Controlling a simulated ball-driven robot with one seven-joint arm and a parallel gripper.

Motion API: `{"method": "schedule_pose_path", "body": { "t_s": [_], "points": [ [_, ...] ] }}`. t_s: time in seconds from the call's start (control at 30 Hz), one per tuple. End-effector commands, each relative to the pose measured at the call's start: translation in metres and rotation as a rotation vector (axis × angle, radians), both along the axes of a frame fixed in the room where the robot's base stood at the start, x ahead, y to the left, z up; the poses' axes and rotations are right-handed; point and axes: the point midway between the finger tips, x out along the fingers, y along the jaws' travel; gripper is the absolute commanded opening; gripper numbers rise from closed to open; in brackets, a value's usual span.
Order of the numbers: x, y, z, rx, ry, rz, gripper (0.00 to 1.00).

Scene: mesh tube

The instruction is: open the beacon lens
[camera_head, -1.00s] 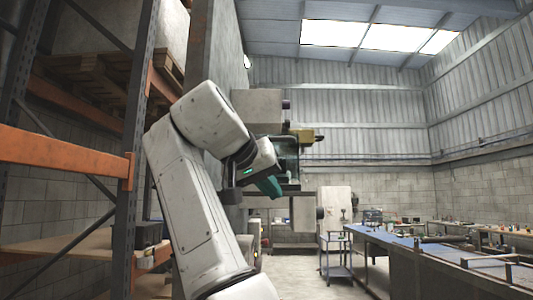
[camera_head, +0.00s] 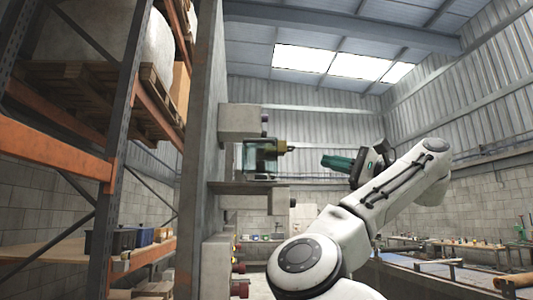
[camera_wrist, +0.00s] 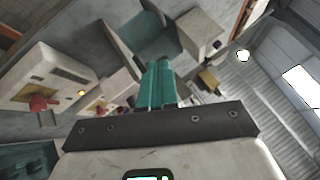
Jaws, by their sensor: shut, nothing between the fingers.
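The beacon lens (camera_head: 260,158) looks like a teal, see-through box in a dark frame on a grey ledge of the wall column. A brass-coloured fitting (camera_head: 283,147) sticks out at its right side. Teal panels, likely the same lens (camera_wrist: 150,38), show at the top of the wrist view, partly behind my fingers. My gripper (camera_head: 325,161) has teal fingers pointing left toward the brass fitting, with a clear gap between them. In the wrist view my gripper's fingers (camera_wrist: 157,68) lie close together with nothing held. Whether the lens is latched cannot be told.
The concrete column (camera_head: 201,130) stands left of the lens. Grey blocks (camera_head: 240,120) project above and below the ledge. White boxes (camera_wrist: 50,75) with red knobs show in the wrist view. An orange-beamed rack (camera_head: 55,148) fills the left. A blue-topped bench (camera_head: 415,280) stands lower right.

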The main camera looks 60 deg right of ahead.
Motion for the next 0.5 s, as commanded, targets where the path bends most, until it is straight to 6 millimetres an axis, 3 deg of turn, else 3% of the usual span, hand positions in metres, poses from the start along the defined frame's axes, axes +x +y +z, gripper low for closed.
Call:
{"method": "schedule_pose_path", "body": {
  "t_s": [0.17, 0.5],
  "points": [
    [0.000, -0.001, 0.007, 0.010, -0.016, 0.004, 0.00],
    [0.025, 0.000, 0.017, 0.010, -0.012, 0.004, 0.00]
  ]
}}
